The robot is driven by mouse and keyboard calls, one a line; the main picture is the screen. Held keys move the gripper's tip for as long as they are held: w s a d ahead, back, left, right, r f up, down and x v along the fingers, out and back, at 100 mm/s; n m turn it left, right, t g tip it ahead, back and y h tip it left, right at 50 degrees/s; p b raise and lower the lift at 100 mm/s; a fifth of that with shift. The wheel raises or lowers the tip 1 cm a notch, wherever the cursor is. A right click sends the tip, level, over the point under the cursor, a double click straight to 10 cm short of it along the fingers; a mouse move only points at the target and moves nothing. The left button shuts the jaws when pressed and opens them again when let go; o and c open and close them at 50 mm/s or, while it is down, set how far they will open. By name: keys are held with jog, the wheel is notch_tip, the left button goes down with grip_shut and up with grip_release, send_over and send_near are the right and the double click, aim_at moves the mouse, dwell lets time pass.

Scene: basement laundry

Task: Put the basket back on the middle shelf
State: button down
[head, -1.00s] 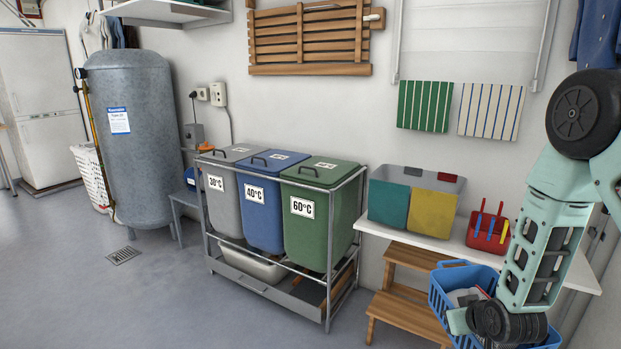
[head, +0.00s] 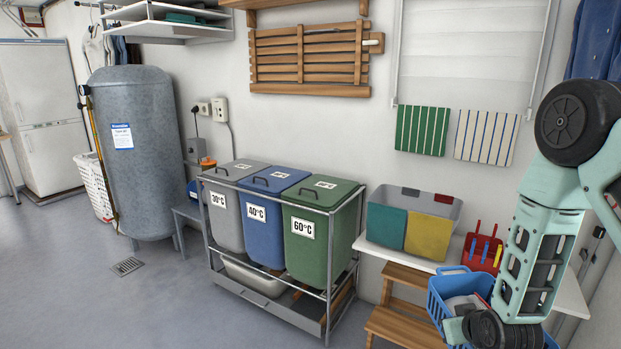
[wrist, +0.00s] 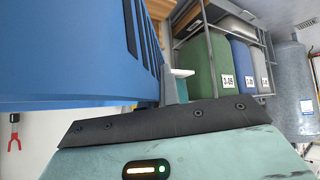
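The blue plastic basket (head: 441,291) is at the lower right of the head view, in front of the white bench, with white and grey items inside. Its smooth blue wall (wrist: 60,50) fills the upper left of the wrist view. My gripper (head: 462,329) is at the basket's near side; a grey finger with a pale tip (wrist: 178,82) lies against the basket wall in the wrist view. It appears shut on the basket, though the contact is partly hidden. A white two-level wall shelf (head: 160,32) hangs at the upper left; which shelf is the middle one I cannot tell.
Grey, blue and green bins (head: 318,245) stand in a metal frame. A white bench (head: 400,257) holds a grey crate (head: 448,207) and a red caddy (head: 480,254). A wooden step stool (head: 400,325) stands below. A grey tank (head: 140,170) is at left. The left floor is open.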

jog(key=s+r+p, duration=0.2)
jog(key=r+p, duration=0.3)
jog(key=r, duration=0.2)
jog(key=s+r+p, duration=0.2)
jog(key=r+p, duration=0.3)
jog(key=r, duration=0.3)
jog(key=shift+s+p, duration=0.25)
jog(key=shift+p, duration=0.15)
